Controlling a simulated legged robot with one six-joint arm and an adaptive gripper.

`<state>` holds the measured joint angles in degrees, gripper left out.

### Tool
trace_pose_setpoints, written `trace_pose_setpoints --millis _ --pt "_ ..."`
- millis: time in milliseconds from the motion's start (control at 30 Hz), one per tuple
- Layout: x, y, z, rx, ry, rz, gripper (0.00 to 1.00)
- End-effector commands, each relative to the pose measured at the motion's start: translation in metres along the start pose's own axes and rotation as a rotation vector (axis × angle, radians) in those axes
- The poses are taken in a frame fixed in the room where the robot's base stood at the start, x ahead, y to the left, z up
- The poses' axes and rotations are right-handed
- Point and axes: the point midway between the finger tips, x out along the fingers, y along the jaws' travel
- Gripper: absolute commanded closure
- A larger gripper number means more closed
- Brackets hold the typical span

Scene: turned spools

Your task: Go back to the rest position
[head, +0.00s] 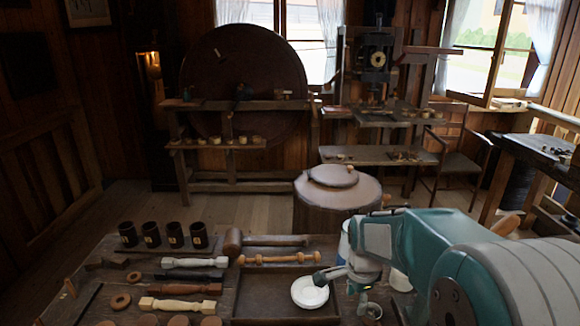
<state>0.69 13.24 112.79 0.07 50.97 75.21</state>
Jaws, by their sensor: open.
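My gripper (347,292) is over the right front part of the dark wooden workbench (228,305), beside the right edge of a shallow tray (263,321). It is open, with one dark finger over the back rim of a white dish (310,294) and the other finger further right. I see nothing between the fingers. The dish lies in the right part of the tray; whether the finger touches it I cannot tell. My teal and grey arm reaches in from the right and hides the bench's right end.
Turned spindles (180,305), a mallet (233,242), wooden rings (120,302) and several dark mugs (151,234) crowd the bench's left and back. A pale cylinder (343,246) stands behind my gripper. A round wooden block (338,198) stands beyond the bench. Open floor (240,210) lies behind.

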Motion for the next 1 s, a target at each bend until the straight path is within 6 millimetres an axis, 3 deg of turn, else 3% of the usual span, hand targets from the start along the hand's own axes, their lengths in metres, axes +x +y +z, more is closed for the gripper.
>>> trace_pose_setpoints --millis 33,200,500,700,1000 --pt "-0.015 0.008 0.003 -0.057 0.008 -0.026 0.39" --pt "-0.051 0.035 0.010 -0.260 0.035 -0.086 0.39" --pt "-0.100 0.088 0.025 -0.615 0.115 -0.182 0.39" --pt "-0.120 0.127 0.036 -0.849 0.188 -0.234 0.39" --pt "-0.134 0.180 0.050 -1.181 0.321 -0.284 0.39"
